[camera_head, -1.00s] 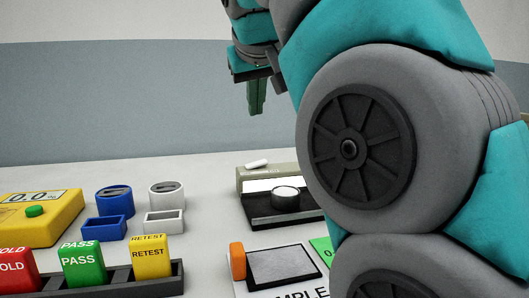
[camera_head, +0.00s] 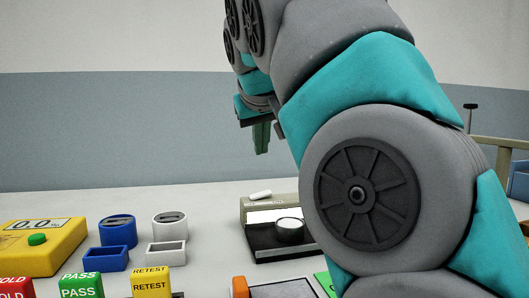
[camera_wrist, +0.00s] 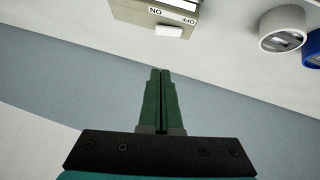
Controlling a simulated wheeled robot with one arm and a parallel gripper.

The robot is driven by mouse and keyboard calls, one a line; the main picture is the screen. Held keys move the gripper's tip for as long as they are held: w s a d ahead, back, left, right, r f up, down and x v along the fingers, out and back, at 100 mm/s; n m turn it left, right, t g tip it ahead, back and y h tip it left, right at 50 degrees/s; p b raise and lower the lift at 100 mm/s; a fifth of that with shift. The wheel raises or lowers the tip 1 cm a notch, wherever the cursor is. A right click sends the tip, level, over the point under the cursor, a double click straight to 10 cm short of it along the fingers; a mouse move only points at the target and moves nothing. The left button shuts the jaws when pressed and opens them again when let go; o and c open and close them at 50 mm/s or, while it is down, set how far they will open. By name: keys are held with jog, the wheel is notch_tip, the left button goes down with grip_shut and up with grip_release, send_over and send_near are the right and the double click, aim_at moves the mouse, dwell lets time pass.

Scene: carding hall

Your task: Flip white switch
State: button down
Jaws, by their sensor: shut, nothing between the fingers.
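The white switch (camera_head: 260,195) is a small rocker on the top back of a beige box (camera_head: 290,200) on the table. In the wrist view the same white switch (camera_wrist: 169,31) shows beside the ON and OFF labels on the box (camera_wrist: 150,12), upside down there. My gripper (camera_head: 262,152) is above the table and the box, close to the switch in the picture but apart from it. In the wrist view my gripper (camera_wrist: 160,72) has its green fingers together, empty, with the tips short of the switch.
A blue round container (camera_head: 117,230) and a white round one (camera_head: 170,226) stand left of the box, with blue (camera_head: 112,260) and white (camera_head: 166,254) rectangular trays in front. A yellow scale (camera_head: 40,245) is at far left. Red, green and yellow cards stand in front.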

send_over(265, 191)
jog(key=s, duration=0.3)
jog(key=f, duration=0.6)
jog(key=shift+w+a, duration=0.15)
jog(key=shift+a, duration=0.25)
jog(key=shift+d+f, duration=0.25)
jog(key=shift+f, duration=0.6)
jog(key=shift+d+f, duration=0.2)
jog(key=shift+f, duration=0.6)
